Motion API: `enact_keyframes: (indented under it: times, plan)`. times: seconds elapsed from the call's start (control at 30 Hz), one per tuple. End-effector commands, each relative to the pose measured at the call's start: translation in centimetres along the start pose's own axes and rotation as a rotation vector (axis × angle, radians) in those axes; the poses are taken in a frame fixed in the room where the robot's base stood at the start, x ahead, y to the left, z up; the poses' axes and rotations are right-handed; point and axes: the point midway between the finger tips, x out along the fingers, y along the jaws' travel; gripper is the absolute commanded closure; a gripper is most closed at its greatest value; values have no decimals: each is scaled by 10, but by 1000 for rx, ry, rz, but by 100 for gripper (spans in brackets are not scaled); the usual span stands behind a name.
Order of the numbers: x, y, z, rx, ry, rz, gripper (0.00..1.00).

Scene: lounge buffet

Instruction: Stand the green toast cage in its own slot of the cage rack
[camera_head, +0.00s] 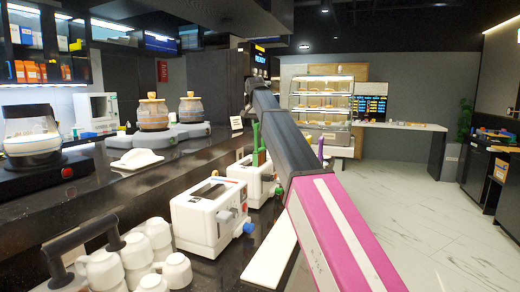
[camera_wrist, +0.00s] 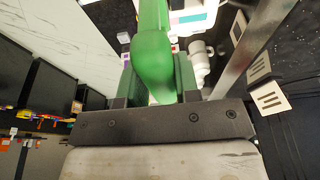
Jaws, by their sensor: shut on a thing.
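The green toast cage (camera_wrist: 152,60) is between the fingers of my gripper (camera_wrist: 153,92) in the wrist view. Its rounded green handle fills the middle there, and its lower part is hidden. In the head view a green upright piece (camera_head: 256,140) shows at the back white toaster (camera_head: 253,177), just left of my arm. I cannot tell whether it touches the toaster. My gripper is largely hidden behind my arm in the head view. I cannot make out the cage rack; a purple upright piece (camera_head: 320,147) stands right of my arm, its base hidden.
A nearer white toaster (camera_head: 205,222) stands on the dark counter (camera_head: 130,187). White cups (camera_head: 137,252) crowd the front left. A coffee pot (camera_head: 31,135) and two barrel-like jars (camera_head: 153,113) stand on the left ledge. A glass display case (camera_head: 321,97) is behind. The floor at right is clear.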

Motion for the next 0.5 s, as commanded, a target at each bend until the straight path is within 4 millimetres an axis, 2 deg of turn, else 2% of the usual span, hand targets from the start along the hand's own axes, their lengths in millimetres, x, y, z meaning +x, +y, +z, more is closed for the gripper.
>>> enact_keyframes:
  times: [0.5]
  plan:
    - [-31,0,-8,0,1,0,100]
